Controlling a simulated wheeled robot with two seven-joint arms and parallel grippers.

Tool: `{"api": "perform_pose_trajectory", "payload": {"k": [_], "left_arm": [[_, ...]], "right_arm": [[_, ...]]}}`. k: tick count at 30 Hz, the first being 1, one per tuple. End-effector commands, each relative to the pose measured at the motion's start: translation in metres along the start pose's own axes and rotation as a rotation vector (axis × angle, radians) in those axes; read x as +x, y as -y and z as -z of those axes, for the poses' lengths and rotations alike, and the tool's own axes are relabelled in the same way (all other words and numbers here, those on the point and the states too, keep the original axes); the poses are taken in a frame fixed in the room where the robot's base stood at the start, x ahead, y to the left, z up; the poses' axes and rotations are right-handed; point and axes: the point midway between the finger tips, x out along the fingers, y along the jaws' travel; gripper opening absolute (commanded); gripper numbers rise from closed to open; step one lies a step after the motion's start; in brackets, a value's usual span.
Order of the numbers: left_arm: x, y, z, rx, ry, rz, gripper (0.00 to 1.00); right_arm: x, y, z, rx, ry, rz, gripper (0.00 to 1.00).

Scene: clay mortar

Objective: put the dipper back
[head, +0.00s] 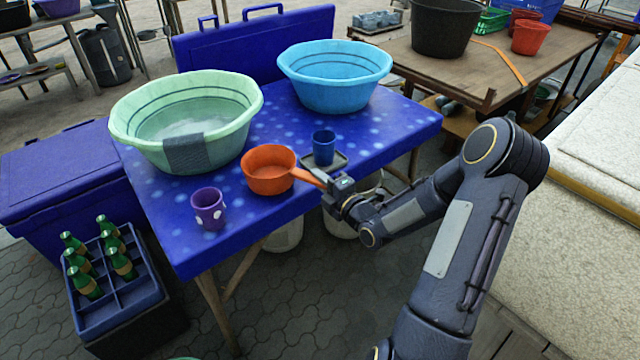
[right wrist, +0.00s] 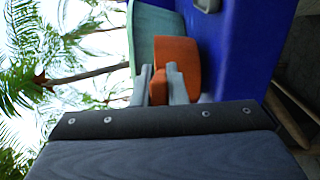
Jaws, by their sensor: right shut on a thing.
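The orange dipper (head: 268,172) is at the middle of the blue table, its bowl toward the left and its handle toward the right. My right gripper (head: 328,184) is shut on the dipper's handle at the table's front edge. In the right wrist view the two fingers of the gripper (right wrist: 160,85) close on the orange dipper (right wrist: 178,58). I cannot tell whether the dipper touches the tabletop. A pale green basin (head: 225,112) with a grey cloth (head: 186,153) over its rim stands at the left. My left gripper is not in view.
A light blue basin (head: 335,75) stands at the back of the blue table (head: 300,215). A purple cup (head: 208,208) stands left of the dipper. A bottle crate (head: 110,295) sits at lower left.

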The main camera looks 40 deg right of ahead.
Motion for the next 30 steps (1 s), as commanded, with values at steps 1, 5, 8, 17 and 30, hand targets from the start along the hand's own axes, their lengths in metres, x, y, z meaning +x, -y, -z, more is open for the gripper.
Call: {"api": "perform_pose_trajectory", "payload": {"k": [1, 5, 8, 17, 30], "left_arm": [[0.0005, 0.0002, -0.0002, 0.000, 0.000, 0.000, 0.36], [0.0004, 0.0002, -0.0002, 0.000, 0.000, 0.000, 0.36], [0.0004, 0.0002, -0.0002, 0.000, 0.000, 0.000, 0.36], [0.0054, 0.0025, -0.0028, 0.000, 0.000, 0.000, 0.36], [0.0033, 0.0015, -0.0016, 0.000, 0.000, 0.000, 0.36]], "right_arm": [[0.0001, 0.0072, -0.0002, 0.003, 0.000, -0.001, 0.00], [0.0001, 0.0126, -0.0001, -0.001, 0.000, -0.004, 0.00], [0.0001, 0.0120, 0.0000, -0.003, 0.000, -0.004, 0.00], [0.0000, 0.0162, 0.0001, -0.002, 0.000, -0.002, 0.14], [-0.0001, 0.0142, 0.0001, -0.002, 0.000, -0.002, 0.34]]}}
